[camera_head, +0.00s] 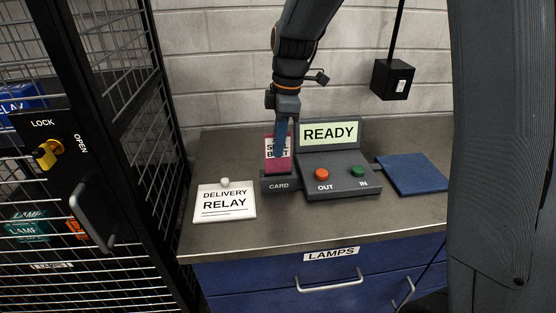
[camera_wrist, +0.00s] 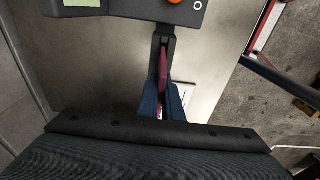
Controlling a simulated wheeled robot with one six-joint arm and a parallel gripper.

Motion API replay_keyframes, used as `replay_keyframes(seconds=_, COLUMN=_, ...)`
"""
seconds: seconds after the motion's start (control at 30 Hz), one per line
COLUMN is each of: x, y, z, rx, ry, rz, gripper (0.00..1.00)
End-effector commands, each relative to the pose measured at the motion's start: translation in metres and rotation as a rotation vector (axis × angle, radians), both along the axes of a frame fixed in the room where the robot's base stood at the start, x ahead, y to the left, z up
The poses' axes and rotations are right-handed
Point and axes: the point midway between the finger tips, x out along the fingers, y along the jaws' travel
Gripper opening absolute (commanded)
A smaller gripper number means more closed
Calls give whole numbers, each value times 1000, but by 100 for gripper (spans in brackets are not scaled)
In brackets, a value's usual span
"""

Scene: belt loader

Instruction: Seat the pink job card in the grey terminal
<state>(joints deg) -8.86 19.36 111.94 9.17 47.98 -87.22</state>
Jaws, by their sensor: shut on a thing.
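The pink job card (camera_head: 270,163) stands upright at the card slot (camera_head: 279,187), the small block marked CARD on the left of the grey terminal (camera_head: 345,170). The card's lower edge meets the top of the slot block; how deep it sits I cannot tell. My gripper (camera_head: 281,150) is shut on the card from above, and one blue finger covers part of its printed label. In the wrist view the card (camera_wrist: 163,68) shows edge-on between the fingers (camera_wrist: 162,100), in line with the dark slot block (camera_wrist: 164,32). The terminal screen reads READY.
A white DELIVERY RELAY sheet (camera_head: 224,203) lies left of the slot, and a blue mat (camera_head: 414,174) lies right. A mesh cage door (camera_head: 85,150) stands at left.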

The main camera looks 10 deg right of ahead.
Motion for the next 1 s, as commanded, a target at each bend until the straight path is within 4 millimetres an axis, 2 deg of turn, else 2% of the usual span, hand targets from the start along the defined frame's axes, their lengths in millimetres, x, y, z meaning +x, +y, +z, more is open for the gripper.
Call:
replay_keyframes(seconds=0.23, x=-1, y=1, z=-20, rx=0, ry=4, rz=1, gripper=0)
replay_keyframes(seconds=0.47, x=-1, y=2, z=-47, rx=0, ry=2, rz=4, gripper=0)
replay_keyframes(seconds=0.8, x=-1, y=3, z=-52, rx=0, ry=1, rz=4, gripper=0)
replay_keyframes(seconds=0.93, x=-1, y=3, z=-51, rx=0, ry=1, rz=4, gripper=24)
replay_keyframes(seconds=1.0, x=-1, y=3, z=-51, rx=0, ry=1, rz=4, gripper=24)
